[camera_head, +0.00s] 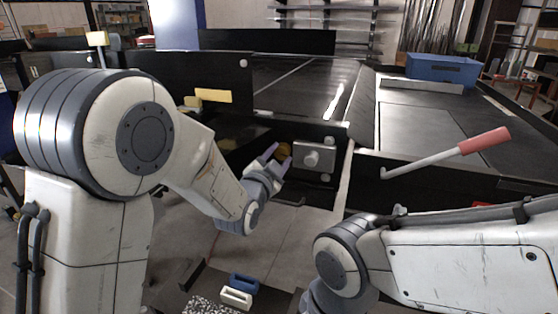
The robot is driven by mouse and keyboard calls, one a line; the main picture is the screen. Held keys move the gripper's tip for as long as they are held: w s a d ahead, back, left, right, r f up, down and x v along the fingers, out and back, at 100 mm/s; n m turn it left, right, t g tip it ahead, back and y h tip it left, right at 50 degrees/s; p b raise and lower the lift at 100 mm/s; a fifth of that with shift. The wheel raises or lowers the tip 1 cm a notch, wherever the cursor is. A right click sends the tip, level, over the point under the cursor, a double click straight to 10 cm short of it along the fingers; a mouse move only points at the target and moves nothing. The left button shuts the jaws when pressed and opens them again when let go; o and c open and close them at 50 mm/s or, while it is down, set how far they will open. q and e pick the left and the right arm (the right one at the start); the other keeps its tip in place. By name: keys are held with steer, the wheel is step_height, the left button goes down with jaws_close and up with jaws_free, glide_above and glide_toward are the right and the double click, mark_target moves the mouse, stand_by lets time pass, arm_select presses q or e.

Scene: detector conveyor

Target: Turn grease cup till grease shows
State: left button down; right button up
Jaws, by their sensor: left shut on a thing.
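My left gripper (275,163) reaches in from the left, low at the front side of the conveyor. It is shut on the brass-coloured grease cup (285,150), which sits just left of a grey bearing housing (313,158) with a round boss. The fingers hide part of the cup. I cannot make out any grease at this size. My right arm comes in at the lower right, and its gripper is out of the picture.
A lever with a red handle (485,140) sticks up at the right, above my right arm. A blue bin (441,69) stands on the conveyor at the back right. A blue block (244,283) and a cream block (236,298) lie at the bottom. Yellow tags (213,96) sit on the black side panel.

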stand_by(0.4)
arm_select(q)
steer(key=shift+c, duration=1.8)
jaws_free()
steer(key=b+v, duration=0.5)
steer(key=v, duration=0.5)
steer(key=shift+s, duration=0.25)
